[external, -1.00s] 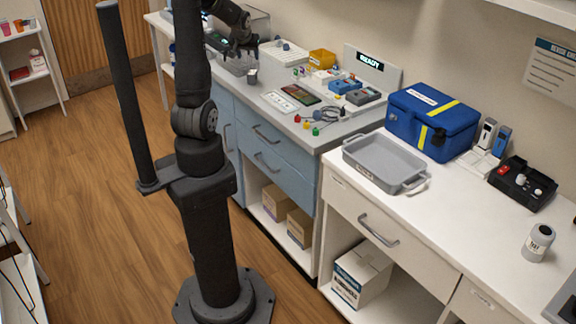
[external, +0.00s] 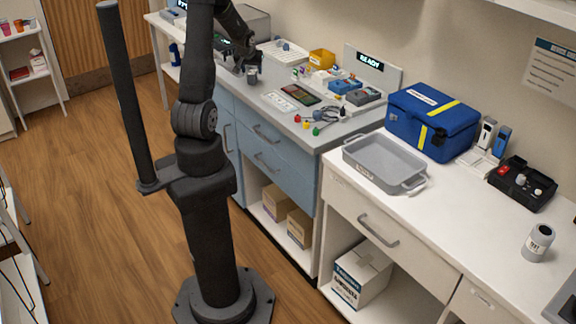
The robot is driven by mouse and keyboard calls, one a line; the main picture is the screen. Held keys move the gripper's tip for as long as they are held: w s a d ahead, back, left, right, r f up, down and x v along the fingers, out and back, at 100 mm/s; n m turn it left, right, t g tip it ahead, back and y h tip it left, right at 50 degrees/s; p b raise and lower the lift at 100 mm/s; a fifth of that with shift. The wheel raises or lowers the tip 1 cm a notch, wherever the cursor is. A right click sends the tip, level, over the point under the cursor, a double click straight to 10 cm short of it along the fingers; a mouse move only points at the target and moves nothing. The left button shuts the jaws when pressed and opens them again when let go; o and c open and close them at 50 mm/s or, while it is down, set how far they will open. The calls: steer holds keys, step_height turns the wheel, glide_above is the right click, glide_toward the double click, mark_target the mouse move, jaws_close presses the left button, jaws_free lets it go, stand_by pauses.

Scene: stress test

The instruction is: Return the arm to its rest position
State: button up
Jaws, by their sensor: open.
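My arm stands on its dark base and reaches to the far left end of the counter. My gripper (external: 243,68) is low over the blue-fronted counter (external: 256,108), beside a small dark cup (external: 252,77). The jaws are open and nothing shows held in them. I cannot tell whether the fingers touch the cup. The arm partly hides the grey device behind it.
A grey tray (external: 384,147), a blue case (external: 432,118) and a black caddy (external: 522,181) stand on the white counter, with a grey jar (external: 538,242) nearer. A yellow bin (external: 321,60) and several small items lie on the blue-fronted counter. The wooden floor left of my base is open.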

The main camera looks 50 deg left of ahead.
steer(key=shift+x, duration=1.05)
steer(key=shift+r, duration=0.1)
